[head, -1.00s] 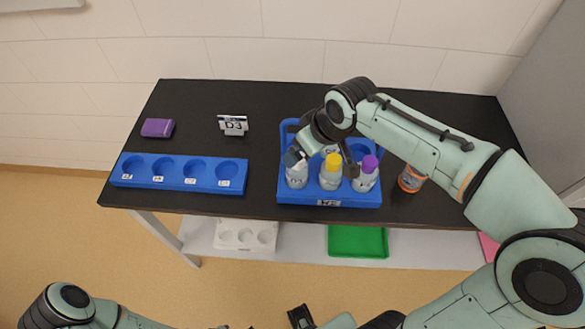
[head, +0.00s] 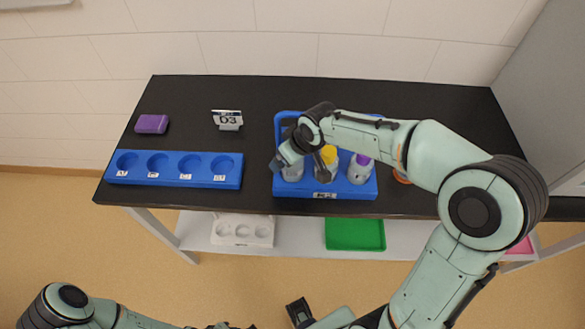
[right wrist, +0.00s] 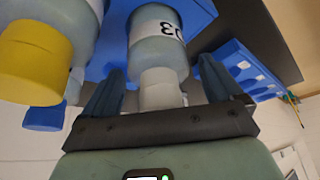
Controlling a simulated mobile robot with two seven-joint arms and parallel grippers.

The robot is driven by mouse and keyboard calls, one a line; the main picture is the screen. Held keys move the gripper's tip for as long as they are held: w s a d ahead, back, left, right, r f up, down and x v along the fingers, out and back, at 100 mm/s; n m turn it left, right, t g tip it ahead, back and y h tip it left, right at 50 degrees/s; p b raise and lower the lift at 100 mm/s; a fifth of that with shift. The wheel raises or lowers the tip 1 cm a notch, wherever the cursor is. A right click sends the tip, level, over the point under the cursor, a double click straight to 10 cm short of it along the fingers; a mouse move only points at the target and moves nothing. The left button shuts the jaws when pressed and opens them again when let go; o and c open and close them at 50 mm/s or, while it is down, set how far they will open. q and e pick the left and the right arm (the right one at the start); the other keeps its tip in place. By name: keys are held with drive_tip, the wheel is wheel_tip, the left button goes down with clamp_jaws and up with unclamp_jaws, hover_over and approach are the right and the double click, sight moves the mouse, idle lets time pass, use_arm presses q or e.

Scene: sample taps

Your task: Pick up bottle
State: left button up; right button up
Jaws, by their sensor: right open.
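In the right wrist view the open fingers (right wrist: 162,92) stand on either side of the white cap, with gaps visible. A yellow-capped bottle (head: 327,155) and a purple-capped bottle (head: 360,170) stand to its right in the carrier.
A blue four-hole rack (head: 173,180) is empty on the left. An orange bottle (head: 402,178) is mostly hidden by my right arm. A white rack (head: 242,242) and green tray (head: 355,247) are on the lower shelf.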

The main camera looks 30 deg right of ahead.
drive_tip(key=shift+r, duration=0.1)
drive_tip(key=c, duration=1.7)
drive_tip(key=shift+r, duration=0.1)
drive_tip(key=shift+r, duration=0.25)
wheel_tip(320, 180, up, 7)
drive_tip(key=shift+f+p, duration=0.1)
drive_tip(key=shift+p, duration=0.3)
drive_tip(key=shift+s+d+f+b, duration=0.1)
drive_tip(key=shift+s+d+b, duration=0.55)
drive_tip(key=shift+s, duration=2.3)
drive_tip(key=shift+s+d+f+b, duration=0.1)
drive_tip(key=shift+s+d+b, duration=0.55)
drive_tip(key=shift+s, duration=2.25)
drive_tip(key=shift+s+d+f+b, duration=0.1)
drive_tip(key=shift+s+d+b, duration=0.5)
drive_tip(key=shift+s, duration=2.35)
